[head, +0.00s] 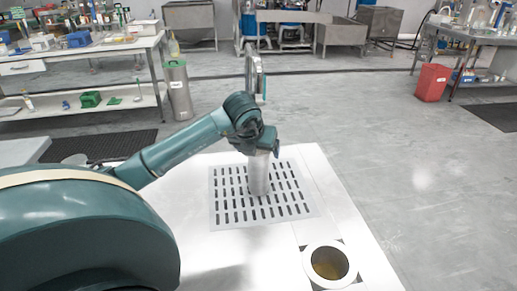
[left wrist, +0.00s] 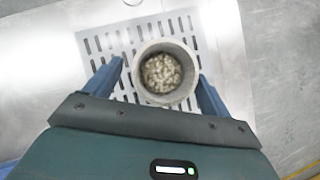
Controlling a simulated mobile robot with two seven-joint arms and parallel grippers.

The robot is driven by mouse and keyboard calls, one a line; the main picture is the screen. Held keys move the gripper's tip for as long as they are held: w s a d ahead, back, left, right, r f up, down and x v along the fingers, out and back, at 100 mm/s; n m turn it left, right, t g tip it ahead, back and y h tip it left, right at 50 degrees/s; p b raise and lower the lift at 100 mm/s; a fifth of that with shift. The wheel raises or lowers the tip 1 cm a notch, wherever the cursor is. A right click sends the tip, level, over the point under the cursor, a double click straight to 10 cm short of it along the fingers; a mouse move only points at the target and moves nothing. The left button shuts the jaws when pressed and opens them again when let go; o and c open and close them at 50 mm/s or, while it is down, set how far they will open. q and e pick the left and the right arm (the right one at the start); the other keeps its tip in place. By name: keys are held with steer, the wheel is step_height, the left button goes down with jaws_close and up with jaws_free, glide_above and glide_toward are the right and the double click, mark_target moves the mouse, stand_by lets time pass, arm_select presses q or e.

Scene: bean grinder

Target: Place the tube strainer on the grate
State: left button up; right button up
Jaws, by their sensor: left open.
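The tube strainer (head: 259,176) is a grey upright cylinder over the slotted metal grate (head: 222,197) in the head view. Its lower end appears to rest on the grate, near the middle. In the left wrist view its round rim (left wrist: 190,60) surrounds pale, bean-like pieces (left wrist: 161,73). The grate (left wrist: 97,45) shows behind it. My left gripper (head: 262,150) is at the strainer's top. Its blue fingers are open on either side of the tube, with a visible gap on the left side. My right gripper is not in view.
A round opening with a white rim (head: 310,265) and a yellowish inside is in the white table (head: 325,205), right of the grate. Side benches, a red bin (head: 432,82) and a steel cylinder (head: 178,88) stand farther back.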

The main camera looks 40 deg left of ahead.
arm_select(q)
steer(key=p+v, duration=0.1)
steer(key=v, duration=0.4)
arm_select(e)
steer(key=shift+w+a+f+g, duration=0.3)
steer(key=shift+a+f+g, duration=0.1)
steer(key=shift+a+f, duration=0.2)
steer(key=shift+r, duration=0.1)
